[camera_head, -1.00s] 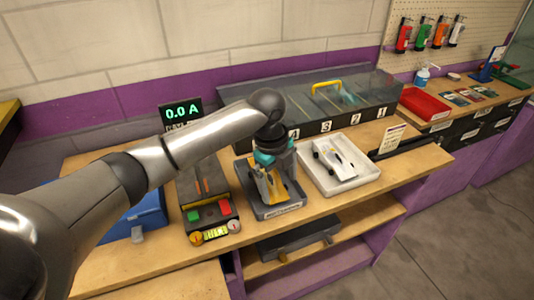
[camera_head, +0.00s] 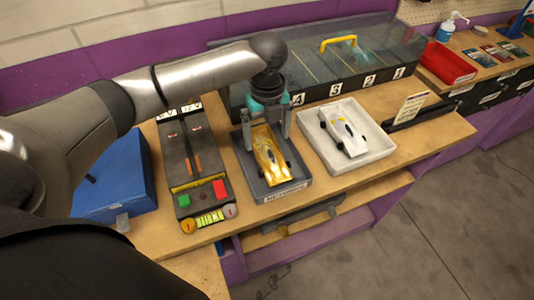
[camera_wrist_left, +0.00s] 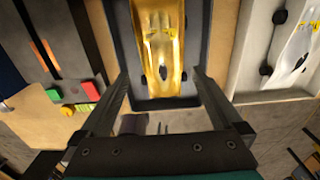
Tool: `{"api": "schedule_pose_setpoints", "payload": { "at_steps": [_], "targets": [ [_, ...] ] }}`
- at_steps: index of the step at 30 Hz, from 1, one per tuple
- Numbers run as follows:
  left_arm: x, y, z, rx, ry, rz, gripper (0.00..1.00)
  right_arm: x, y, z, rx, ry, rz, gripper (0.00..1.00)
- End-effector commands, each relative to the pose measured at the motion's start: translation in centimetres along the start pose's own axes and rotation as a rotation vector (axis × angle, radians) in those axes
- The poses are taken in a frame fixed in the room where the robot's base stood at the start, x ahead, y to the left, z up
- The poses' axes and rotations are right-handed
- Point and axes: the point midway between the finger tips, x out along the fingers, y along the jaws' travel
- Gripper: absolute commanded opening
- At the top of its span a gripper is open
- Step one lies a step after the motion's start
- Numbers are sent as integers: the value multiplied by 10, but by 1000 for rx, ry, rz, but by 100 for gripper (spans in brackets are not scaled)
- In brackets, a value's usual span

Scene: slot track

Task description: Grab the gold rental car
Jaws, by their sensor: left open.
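The gold rental car (camera_head: 270,158) lies in a dark grey tray (camera_head: 296,188) on the wooden bench. My left gripper (camera_head: 268,140) is open over the far end of the car, its fingers pointing down, one on each side. In the left wrist view the gold car (camera_wrist_left: 160,45) lies lengthwise in line with the gap between the open fingers (camera_wrist_left: 160,74). I cannot tell if the fingers touch it. My right gripper is not in view.
A white car (camera_head: 346,135) sits in a white tray (camera_head: 384,150) to the right. A controller box with green and red buttons (camera_head: 195,165) stands left, beside a blue box (camera_head: 118,180). Behind is a clear-lidded case with a yellow handle (camera_head: 338,42). A small sign (camera_head: 410,108) stands right.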

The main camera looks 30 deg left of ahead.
Motion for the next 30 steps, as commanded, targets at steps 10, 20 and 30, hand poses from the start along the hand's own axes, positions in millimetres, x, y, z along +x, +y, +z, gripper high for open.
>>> {"api": "schedule_pose_setpoints", "payload": {
  "at_steps": [10,20,30],
  "targets": [
    [34,-2,1,-1,2,2,100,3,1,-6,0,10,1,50],
    [64,-3,2,1,-1,0,100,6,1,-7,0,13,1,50],
    [63,-3,2,1,-2,-1,81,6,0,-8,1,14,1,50]
  ]
}}
